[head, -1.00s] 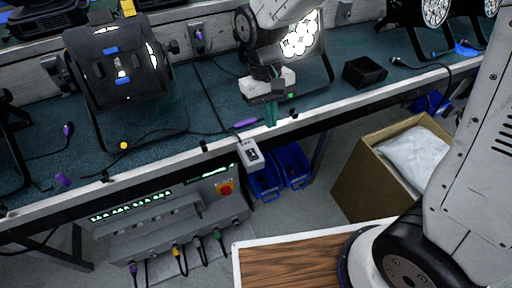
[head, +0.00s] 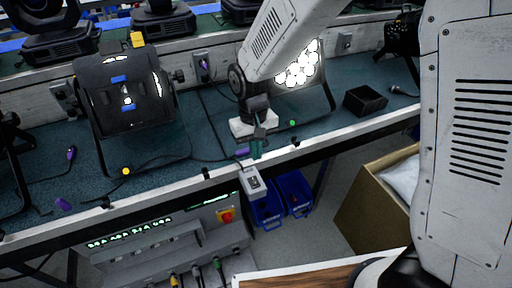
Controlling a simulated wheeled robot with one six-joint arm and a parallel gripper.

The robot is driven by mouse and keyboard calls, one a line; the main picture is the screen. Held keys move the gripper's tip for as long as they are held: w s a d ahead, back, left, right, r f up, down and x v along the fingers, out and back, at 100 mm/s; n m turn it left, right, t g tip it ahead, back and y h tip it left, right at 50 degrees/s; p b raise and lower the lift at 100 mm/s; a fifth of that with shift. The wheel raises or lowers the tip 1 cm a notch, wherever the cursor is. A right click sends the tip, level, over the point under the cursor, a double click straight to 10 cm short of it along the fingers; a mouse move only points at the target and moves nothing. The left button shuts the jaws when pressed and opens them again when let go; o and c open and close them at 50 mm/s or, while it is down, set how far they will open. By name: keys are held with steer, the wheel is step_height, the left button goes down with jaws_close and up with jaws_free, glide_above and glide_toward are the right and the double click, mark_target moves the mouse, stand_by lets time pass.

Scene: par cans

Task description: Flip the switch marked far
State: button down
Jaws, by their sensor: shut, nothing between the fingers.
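A small grey switch box (head: 253,182) with a dark rocker is fixed at the bench's front edge. Other grey boxes sit on the back rail: one with a purple plug (head: 203,68), one at the left (head: 65,97) and one at the right (head: 343,42). I cannot read any marking, so I cannot tell which is far. My gripper (head: 255,150) points down over the front of the bench, just behind the front switch box in the picture. Contact with anything is not clear.
A dark par can (head: 125,95) stands left of my gripper. A lit one (head: 300,65) is partly behind my arm. A black open box (head: 365,100) lies to the right. Cables cross the bench. Blue bins (head: 267,210) and a cardboard box (head: 365,205) are below.

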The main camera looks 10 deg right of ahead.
mark_target(258, 184)
steer(key=f, duration=0.3)
steer(key=s+f, duration=0.1)
steer(key=f, duration=0.6)
steer(key=shift+s+d, duration=0.2)
